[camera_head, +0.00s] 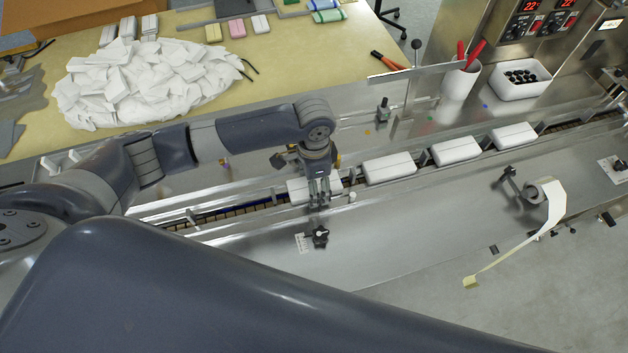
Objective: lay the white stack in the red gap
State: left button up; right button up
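My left gripper (318,203) points down over the conveyor lane, at a white stack (298,190) lying in it. Its fingers cover the middle of the stack, and stack shows on both sides of them. I cannot tell whether they are closed on it or only beside it. More white stacks lie further right along the lane: one just right of the gripper (389,168), then another (456,150) and another (513,135). I see no red gap; the lane under the gripper is hidden. My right gripper is out of view.
A heap of loose white pieces (150,85) covers the table (300,60) behind the lane. A cup with red-handled tools (460,80) and a white bin of dark items (521,78) stand at the back right. A film strip (515,250) hangs at the front right. The front plate (410,220) is mostly clear.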

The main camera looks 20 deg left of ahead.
pick_arm(q)
notch_tip(320, 180, up, 12)
dwell(0.7)
dwell(0.5)
